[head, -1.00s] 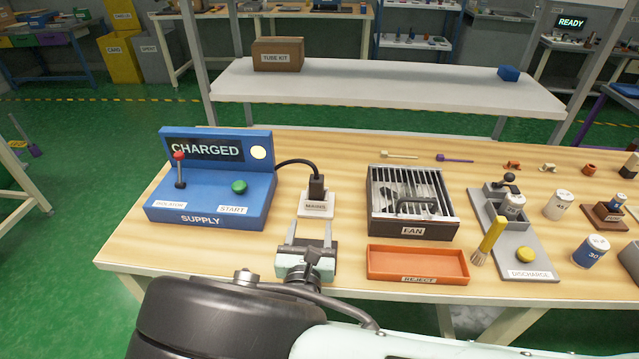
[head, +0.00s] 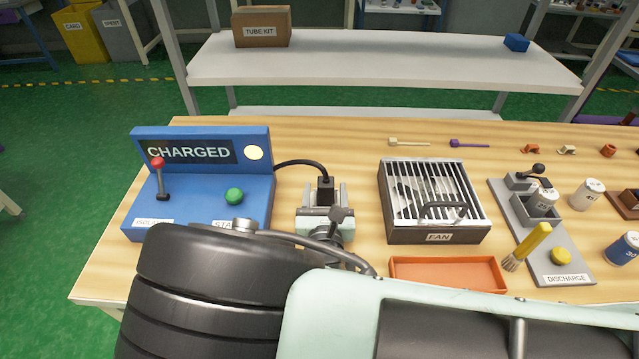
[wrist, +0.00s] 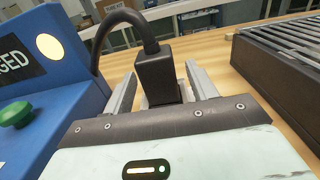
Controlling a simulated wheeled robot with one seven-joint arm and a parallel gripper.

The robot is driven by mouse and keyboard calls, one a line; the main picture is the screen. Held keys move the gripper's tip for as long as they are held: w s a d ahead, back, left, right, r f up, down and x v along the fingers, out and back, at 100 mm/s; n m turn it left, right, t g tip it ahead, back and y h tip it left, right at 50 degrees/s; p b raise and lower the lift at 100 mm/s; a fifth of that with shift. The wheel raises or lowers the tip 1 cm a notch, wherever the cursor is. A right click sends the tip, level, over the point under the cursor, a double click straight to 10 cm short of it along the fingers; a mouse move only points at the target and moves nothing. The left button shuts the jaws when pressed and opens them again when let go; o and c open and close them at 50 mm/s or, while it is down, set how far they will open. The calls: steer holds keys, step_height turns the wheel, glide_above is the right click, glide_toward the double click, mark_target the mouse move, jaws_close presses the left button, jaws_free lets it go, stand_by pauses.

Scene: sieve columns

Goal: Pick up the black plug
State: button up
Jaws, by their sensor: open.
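The black plug (head: 326,188) stands upright in its socket block, with a black cable running from its top to the blue supply box (head: 204,190). In the wrist view the plug (wrist: 157,76) stands between the two fingers of my gripper (wrist: 160,88). My gripper also shows in the head view (head: 325,190), low over the table at the plug. The jaws are open, with a finger on each side of the plug and a visible gap on the right side. The socket block is mostly hidden behind my gripper.
The fan unit (head: 436,235) stands right of my gripper, with an orange reject tray (head: 448,272) in front of it. The supply box, with a red-knobbed lever (head: 160,180) and a green button (head: 234,196), is close on the left. A grey discharge stand (head: 560,262) is farther right.

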steer(key=shift+w, duration=0.3)
steer(key=c, duration=1.1)
steer(key=shift+r, duration=0.1)
